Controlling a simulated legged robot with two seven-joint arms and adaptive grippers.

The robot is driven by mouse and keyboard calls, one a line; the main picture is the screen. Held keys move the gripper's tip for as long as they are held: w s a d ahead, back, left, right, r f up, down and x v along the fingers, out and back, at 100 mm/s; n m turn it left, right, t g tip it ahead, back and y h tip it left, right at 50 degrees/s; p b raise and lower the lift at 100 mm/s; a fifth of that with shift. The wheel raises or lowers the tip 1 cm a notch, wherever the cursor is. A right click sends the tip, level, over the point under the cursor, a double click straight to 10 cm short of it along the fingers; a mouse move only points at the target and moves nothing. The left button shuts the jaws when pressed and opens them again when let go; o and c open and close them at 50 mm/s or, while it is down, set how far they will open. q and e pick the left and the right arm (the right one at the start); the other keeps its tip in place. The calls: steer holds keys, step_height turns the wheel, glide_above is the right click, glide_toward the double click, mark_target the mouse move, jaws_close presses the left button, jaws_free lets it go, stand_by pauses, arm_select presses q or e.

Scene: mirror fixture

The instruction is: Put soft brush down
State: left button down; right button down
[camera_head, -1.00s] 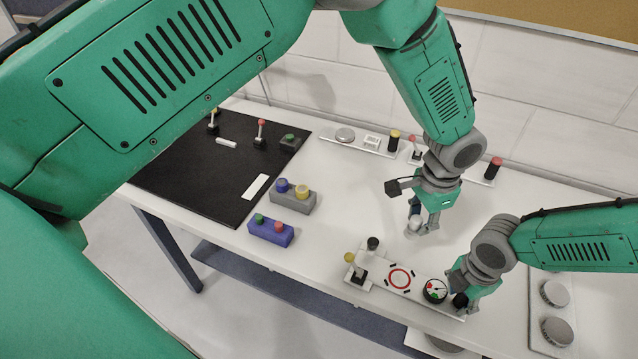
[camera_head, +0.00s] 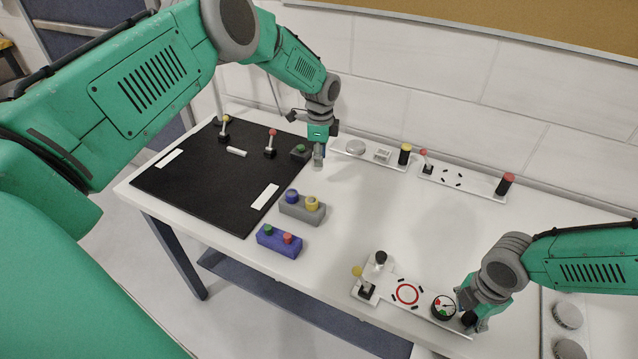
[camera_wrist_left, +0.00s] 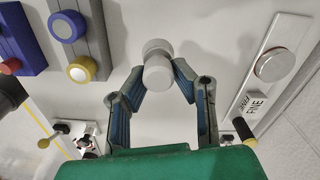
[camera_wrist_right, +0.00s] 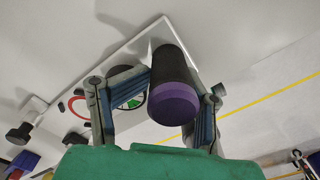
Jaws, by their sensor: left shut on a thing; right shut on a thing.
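My left gripper (camera_head: 318,148) is shut on a short pale grey cylinder (camera_wrist_left: 158,64) with a wider round end, seemingly the soft brush. It is held above the white table beside the black mat's back right corner; in the head view the cylinder's end (camera_head: 318,165) shows below the fingers. I cannot tell whether it touches the table. My right gripper (camera_head: 473,312) is shut on a black cylinder with a purple end (camera_wrist_right: 172,95) at the right end of the white gauge plate (camera_head: 424,297). No label on either held thing is readable.
A black mat (camera_head: 205,195) holds small levers. The table's middle (camera_head: 390,215) is clear.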

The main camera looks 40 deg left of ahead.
arm_select(q)
step_height(320, 180, down, 8)
steer(key=shift+r, duration=0.1)
stand_by(0.4)
steer(key=c, duration=1.3)
jaws_free()
step_height(320, 180, up, 12)
steer(key=shift+s+d, duration=0.1)
steer(key=shift+d, duration=0.05)
steer(key=shift+o, duration=0.2)
